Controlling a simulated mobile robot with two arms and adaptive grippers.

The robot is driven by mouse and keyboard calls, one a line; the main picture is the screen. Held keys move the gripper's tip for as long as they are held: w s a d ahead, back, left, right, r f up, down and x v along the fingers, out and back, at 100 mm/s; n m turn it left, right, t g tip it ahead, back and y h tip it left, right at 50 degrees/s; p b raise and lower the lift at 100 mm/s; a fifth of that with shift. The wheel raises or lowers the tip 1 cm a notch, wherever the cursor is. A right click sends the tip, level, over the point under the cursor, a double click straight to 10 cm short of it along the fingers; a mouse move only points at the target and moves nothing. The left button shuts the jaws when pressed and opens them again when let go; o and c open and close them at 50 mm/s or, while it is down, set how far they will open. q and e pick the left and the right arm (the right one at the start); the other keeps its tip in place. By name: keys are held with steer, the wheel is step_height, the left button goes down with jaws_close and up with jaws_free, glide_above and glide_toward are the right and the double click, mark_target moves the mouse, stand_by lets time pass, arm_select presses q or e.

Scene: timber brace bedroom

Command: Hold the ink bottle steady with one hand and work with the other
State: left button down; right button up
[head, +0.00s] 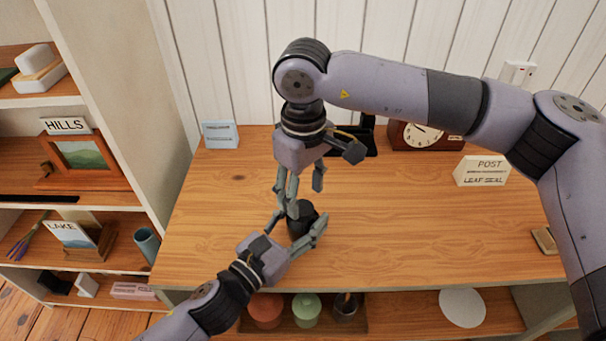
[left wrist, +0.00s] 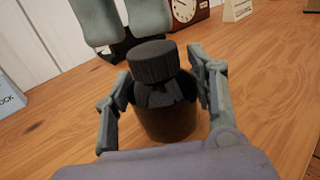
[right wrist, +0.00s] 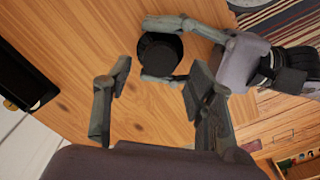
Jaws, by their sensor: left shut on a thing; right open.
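The ink bottle (head: 301,224), dark with a ribbed black cap, stands upright on the wooden desktop. In the left wrist view, the bottle (left wrist: 165,118) sits between the two fingers of my left gripper (left wrist: 165,82), with its cap above them. In the head view my left gripper (head: 298,222) reaches in from the front left and is shut on the bottle. My right gripper (head: 304,194) is open and points down just above the bottle, partly hiding it. In the right wrist view the bottle (right wrist: 160,52) shows beyond the open fingers of my right gripper (right wrist: 157,78).
A clock (head: 420,136) and a dark stand (head: 366,140) are at the desk's back. A post sign (head: 482,171) stands right, a blue card (head: 221,135) back left. A shelf below holds several pots (head: 306,309). A bookcase (head: 110,120) borders the left.

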mark_target(303, 207)
steer(key=shift+f, duration=1.85)
steer(key=shift+c, duration=0.2)
jaws_close()
steer(key=m, duration=0.6)
steer(key=shift+m, duration=0.3)
steer(key=shift+o, duration=0.6)
jaws_free()
